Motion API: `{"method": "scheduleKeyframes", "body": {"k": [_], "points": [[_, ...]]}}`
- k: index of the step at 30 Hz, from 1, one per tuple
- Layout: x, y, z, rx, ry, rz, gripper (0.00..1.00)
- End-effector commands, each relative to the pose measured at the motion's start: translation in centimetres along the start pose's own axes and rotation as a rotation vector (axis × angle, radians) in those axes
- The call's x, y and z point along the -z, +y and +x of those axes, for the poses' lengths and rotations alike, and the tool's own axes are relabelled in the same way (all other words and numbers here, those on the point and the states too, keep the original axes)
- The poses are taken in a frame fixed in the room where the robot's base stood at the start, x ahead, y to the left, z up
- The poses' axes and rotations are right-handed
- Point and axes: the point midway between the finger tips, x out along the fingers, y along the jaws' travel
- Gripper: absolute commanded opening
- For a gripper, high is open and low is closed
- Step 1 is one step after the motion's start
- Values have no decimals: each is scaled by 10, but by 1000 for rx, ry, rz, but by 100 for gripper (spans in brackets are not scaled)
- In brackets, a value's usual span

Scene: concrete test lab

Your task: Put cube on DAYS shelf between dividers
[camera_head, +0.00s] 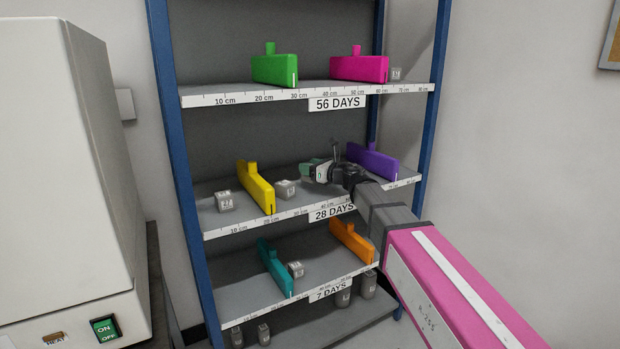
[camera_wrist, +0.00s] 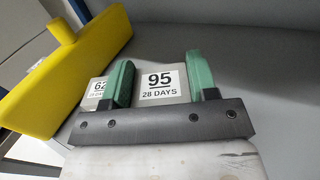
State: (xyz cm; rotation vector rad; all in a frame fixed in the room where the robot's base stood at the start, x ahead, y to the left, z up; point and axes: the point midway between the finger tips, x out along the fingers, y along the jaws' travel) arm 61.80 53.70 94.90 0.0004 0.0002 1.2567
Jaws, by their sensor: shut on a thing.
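My gripper (camera_head: 318,171) is over the middle shelf (camera_head: 300,207), labelled 28 DAYS, between the yellow divider (camera_head: 255,187) and the purple divider (camera_head: 374,161). In the wrist view its green fingers (camera_wrist: 160,86) are shut on a grey cube with a white label, "95 28 DAYS" (camera_wrist: 160,85). I cannot tell whether this cube touches the shelf; the gripper mostly hides it in the head view. Another grey cube (camera_head: 285,189) stands between the yellow divider and my gripper. In the wrist view a cube labelled "62" (camera_wrist: 98,90) is partly hidden behind the left finger.
A grey cube (camera_head: 223,200) stands left of the yellow divider. The 56 DAYS shelf above holds green (camera_head: 275,70) and pink (camera_head: 359,68) dividers. The 7 DAYS shelf below has teal (camera_head: 275,267) and orange (camera_head: 352,241) dividers. Blue posts (camera_head: 183,160) frame the rack.

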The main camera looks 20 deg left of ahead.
Motion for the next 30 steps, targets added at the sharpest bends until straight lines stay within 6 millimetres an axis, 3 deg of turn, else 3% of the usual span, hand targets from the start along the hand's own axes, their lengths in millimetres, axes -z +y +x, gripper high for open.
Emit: {"method": "scheduleKeyframes", "body": {"k": [9, 21, 22, 24, 30], "points": [[35, 1, 0, 0, 1, 0, 21], [40, 1, 0, 0, 0, 1, 21], [41, 1, 0, 0, 1, 0, 56], [40, 1, 0, 0, 1, 0, 79], [40, 1, 0, 0, 1, 0, 79]]}}
